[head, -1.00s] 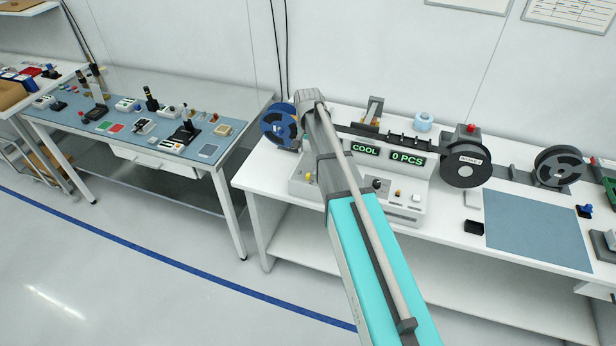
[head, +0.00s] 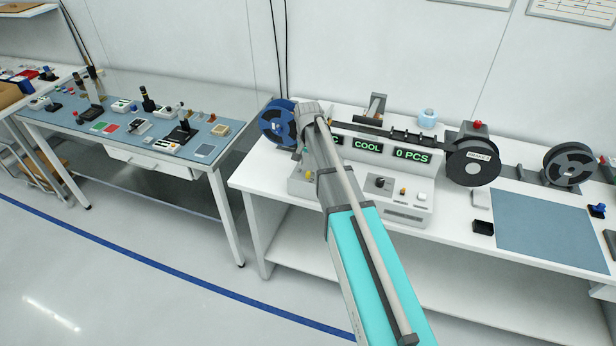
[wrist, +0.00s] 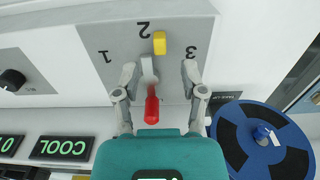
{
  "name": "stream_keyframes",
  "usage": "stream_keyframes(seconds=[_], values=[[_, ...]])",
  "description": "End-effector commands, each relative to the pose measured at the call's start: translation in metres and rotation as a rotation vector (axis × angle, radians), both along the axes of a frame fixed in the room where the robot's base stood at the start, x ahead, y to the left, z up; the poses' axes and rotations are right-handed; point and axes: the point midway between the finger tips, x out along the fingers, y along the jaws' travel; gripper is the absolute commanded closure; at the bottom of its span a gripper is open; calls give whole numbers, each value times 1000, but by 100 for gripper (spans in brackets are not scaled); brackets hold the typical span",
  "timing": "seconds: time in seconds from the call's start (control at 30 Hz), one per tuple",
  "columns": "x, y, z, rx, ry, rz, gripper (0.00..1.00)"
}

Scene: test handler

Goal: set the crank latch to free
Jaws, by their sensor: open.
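In the wrist view, a lever, seemingly the crank latch, has a short grey arm (wrist: 148,67) and a red handle (wrist: 152,108). It sits on a grey panel (wrist: 120,42) marked 1, 2 and 3, which appear turned in the picture. A yellow block (wrist: 160,42) is beside the 2, just above the grey arm. My gripper (wrist: 158,70) is open, with one finger on each side of the lever and visible gaps to both. In the head view my arm hides the lever and gripper.
The machine (head: 405,211) shows lit COOL (head: 367,146) and 0 PCS (head: 412,155) displays. A blue reel (wrist: 264,143) is close to the right of my gripper; a black knob (wrist: 12,80) is at the left. A dark reel (head: 472,163) and a blue-grey mat (head: 553,232) are farther right.

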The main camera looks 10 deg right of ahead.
Motion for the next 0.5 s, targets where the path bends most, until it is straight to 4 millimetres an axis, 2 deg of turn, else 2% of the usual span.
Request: stream_keyframes(seconds=[0.03,0.5], values=[[0,0,-8,0,0,0,46],[0,0,-40,0,0,0,46]])
